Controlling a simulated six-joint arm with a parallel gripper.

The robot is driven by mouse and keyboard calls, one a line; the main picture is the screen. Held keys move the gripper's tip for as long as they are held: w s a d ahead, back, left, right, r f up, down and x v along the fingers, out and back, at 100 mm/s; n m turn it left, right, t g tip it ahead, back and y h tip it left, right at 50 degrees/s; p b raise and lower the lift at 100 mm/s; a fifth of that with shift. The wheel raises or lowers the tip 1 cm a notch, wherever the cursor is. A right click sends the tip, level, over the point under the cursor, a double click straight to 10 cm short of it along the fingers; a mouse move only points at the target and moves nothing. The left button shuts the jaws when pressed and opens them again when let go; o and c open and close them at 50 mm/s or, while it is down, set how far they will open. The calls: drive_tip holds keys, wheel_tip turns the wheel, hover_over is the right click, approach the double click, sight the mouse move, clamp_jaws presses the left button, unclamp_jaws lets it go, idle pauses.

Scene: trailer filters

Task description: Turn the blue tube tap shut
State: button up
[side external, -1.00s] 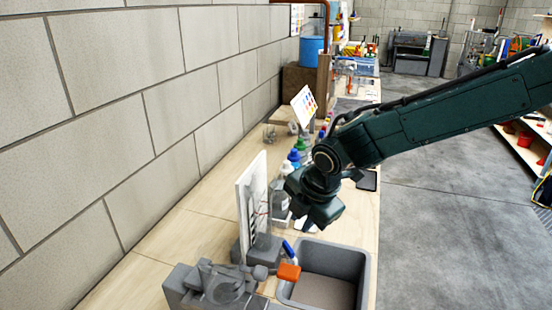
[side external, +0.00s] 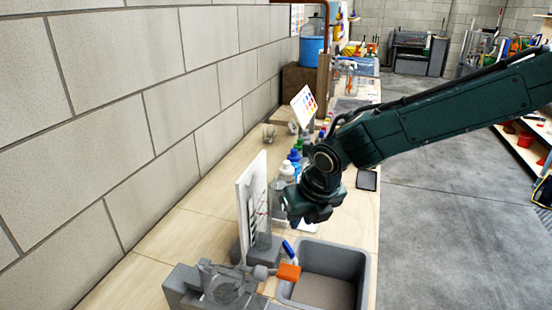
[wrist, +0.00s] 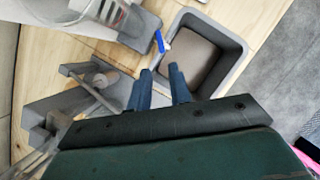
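My gripper (side external: 312,212) hangs above the bench, above and beyond the tap in the side view. In the wrist view my gripper (wrist: 160,70) has its two blue-grey fingers apart with nothing between them. The fingers are not clear in the side view.
The grey basin (side external: 364,280) lies beside the tap. An orange block (side external: 289,271) is at its near left rim. A grey vise-like fixture (side external: 215,287) stands at the front left. Bottles (side external: 294,157) stand behind my gripper, along the block wall (side external: 130,100).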

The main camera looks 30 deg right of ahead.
sight(288, 247)
drive_tip(key=shift+f, duration=0.1)
drive_tip(key=x, duration=1.3)
drive_tip(key=shift+w+f, duration=0.1)
drive_tip(key=shift+f, duration=0.2)
clamp_jaws()
